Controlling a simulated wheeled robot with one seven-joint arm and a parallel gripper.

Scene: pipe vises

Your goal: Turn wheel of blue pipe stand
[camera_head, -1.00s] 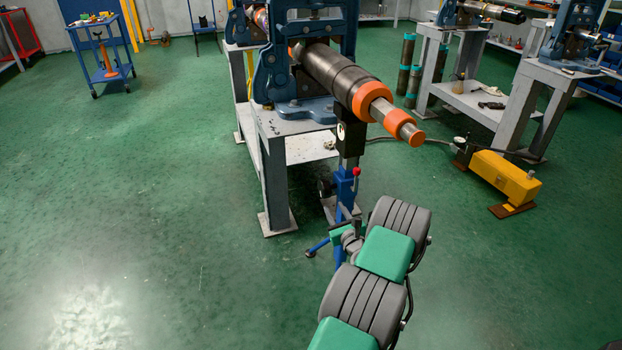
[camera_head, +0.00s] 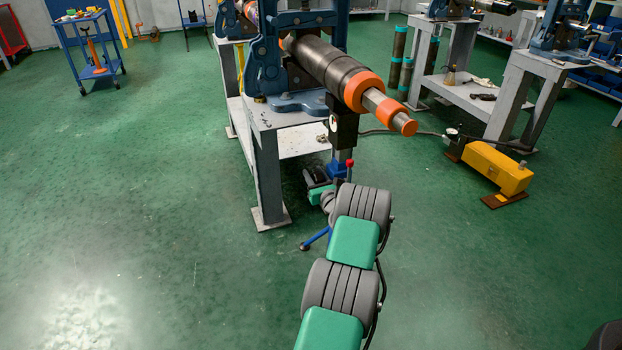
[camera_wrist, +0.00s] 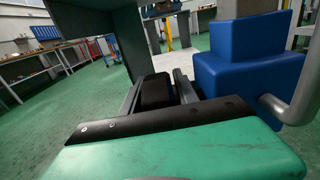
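The blue pipe stand (camera_head: 340,170) stands under the front end of the dark pipe, with a black head, a red-knobbed lever and a blue leg reaching the floor. My arm hides much of it. In the wrist view, a large blue block (camera_wrist: 245,62), likely part of the stand, is close on the right, with a curved grey bar (camera_wrist: 298,95) beside it. I cannot tell whether that bar is the wheel. My gripper (camera_head: 315,178) is low beside the stand, left of its post. In the wrist view its dark fingers (camera_wrist: 165,88) are left of the blue block; their gap is unclear.
The dark pipe (camera_head: 325,68) with orange rings juts from a blue vise on a grey table (camera_head: 265,170), whose leg is close to my gripper. A yellow pump (camera_head: 497,168) with a hose lies to the right. The floor at left is open.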

